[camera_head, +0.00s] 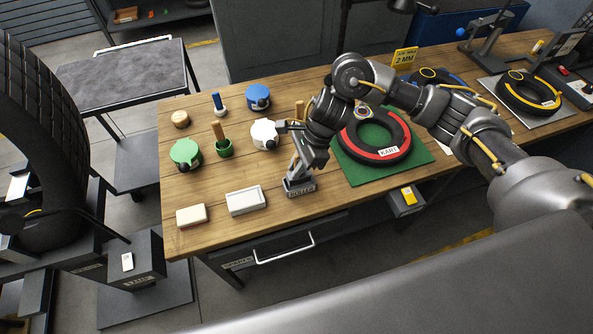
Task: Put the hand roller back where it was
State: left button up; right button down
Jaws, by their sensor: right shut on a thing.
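My right arm reaches in from the right, and its gripper (303,156) is shut on the hand roller (294,168) near the front edge of the wooden bench. The roller is small here and partly hidden by the gripper. Directly below it is a small grey labelled holder (300,187) on the bench top. The roller's lower end is at or in this holder; I cannot tell whether it rests there. My left gripper is not in view.
A tyre with a red band (376,136) lies on a green mat (420,157) right of the gripper. A white tray (246,200), a cream block (191,215), a white tin (265,134), a green tin (186,153) and a blue tin (258,96) stand to the left.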

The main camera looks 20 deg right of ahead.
notch_tip(320, 180, down, 2)
jog(key=shift+p, duration=0.55)
jog(key=shift+f, duration=0.45)
jog(key=shift+f, duration=0.1)
jog(key=shift+f, duration=0.1)
jog(key=c, duration=1.4)
grip_release()
jog(key=shift+c, duration=0.2)
